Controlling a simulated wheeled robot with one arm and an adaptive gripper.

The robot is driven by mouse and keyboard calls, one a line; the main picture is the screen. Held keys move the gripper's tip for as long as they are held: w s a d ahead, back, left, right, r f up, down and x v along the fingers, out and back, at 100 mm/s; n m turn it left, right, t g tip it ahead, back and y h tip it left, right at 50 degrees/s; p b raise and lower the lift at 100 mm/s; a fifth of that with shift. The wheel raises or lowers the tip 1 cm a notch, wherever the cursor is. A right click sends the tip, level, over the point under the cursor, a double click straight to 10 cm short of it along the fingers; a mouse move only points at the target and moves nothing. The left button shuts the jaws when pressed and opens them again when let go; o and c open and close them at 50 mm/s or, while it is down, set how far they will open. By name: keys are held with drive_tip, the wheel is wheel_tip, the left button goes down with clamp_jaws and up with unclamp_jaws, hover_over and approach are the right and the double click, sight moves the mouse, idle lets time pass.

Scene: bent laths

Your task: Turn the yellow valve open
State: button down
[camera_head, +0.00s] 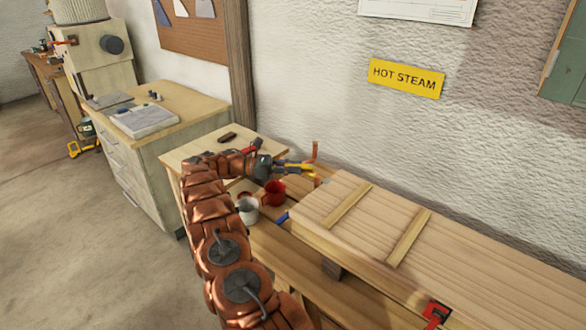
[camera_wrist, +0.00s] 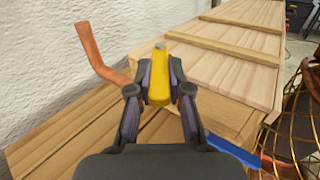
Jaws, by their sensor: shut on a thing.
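The yellow valve handle (camera_wrist: 158,78) stands between the two dark fingers of my gripper (camera_wrist: 159,92) in the wrist view. The fingers are shut on it, one on each side. A copper pipe (camera_wrist: 97,52) rises to the left of the handle and bends at its foot. In the head view my gripper (camera_head: 298,169) is at the left end of the long wooden box, beside the upright copper pipe (camera_head: 315,152). Yellow (camera_head: 296,166) shows at the fingers there. The valve body is mostly hidden, so I cannot tell how far the handle is turned.
The wooden box (camera_head: 385,215) fills the bench to the right. A red mug (camera_head: 274,192) and a pale cup (camera_head: 247,210) stand close below my gripper. A red clamp (camera_head: 435,313) is at the box's near edge. The wall with a yellow HOT STEAM sign (camera_head: 406,79) is behind.

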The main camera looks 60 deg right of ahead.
drive_tip(key=c, duration=1.1)
unclamp_jaws()
wheel_tip(320, 180, up, 10)
drive_tip(key=shift+r, duration=0.1)
